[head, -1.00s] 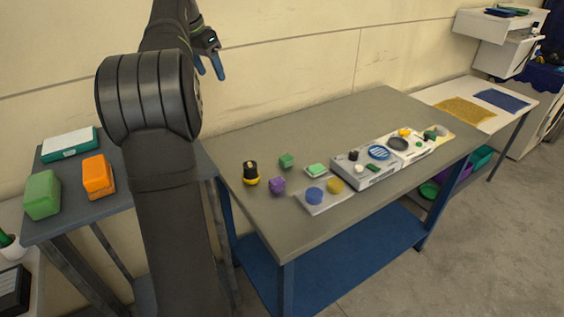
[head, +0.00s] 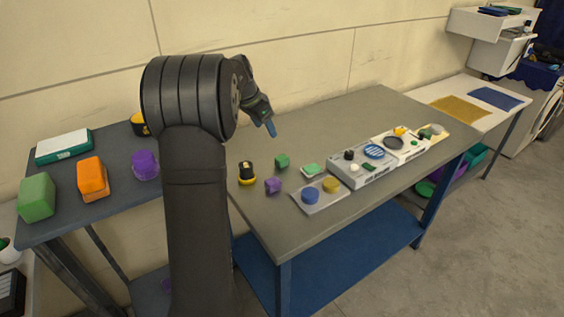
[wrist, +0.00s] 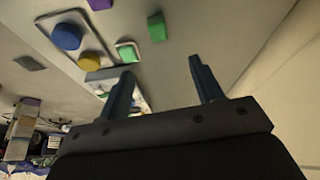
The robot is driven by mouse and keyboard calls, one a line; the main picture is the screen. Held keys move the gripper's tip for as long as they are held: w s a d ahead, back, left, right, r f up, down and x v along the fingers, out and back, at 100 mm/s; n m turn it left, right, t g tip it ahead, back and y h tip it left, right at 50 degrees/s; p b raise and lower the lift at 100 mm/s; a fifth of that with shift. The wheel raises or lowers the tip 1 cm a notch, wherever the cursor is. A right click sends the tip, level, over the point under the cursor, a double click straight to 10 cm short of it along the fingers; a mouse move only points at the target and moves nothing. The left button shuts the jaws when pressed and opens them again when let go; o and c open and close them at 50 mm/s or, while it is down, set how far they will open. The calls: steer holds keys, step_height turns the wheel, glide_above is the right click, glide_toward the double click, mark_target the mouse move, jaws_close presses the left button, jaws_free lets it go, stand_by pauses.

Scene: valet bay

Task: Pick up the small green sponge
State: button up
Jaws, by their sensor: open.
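A small plain green block (head: 282,160), which looks like the small green sponge, lies on the grey table (head: 330,115) left of a green-and-white piece (head: 312,170). In the wrist view the green block (wrist: 157,28) is beyond the fingertips, between their lines, and the green-and-white piece (wrist: 127,51) is near the left finger. My gripper (head: 269,128) is above the table, behind and above the green block, apart from it. In the wrist view my gripper (wrist: 162,66) has its blue fingers apart with nothing between them.
A purple block (head: 273,186), a black-and-yellow item (head: 247,173) and a tray (head: 322,204) with blue and yellow round pieces are close by. A larger green block (head: 36,197) and an orange block (head: 92,178) stand on the left table. The wall is behind.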

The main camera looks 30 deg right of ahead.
glide_toward(282, 157)
steer(key=x, duration=0.4)
steer(key=shift+w+a+f, duration=0.1)
steer(key=shift+a+f, duration=0.1)
steer(key=shift+f, duration=0.25)
steer(key=shift+d+x, duration=0.15)
steer(key=shift+x, duration=1.2)
steer(key=shift+d+x, duration=0.1)
steer(key=shift+x, duration=1.25)
steer(key=shift+r, duration=0.1)
steer(key=c, duration=1)
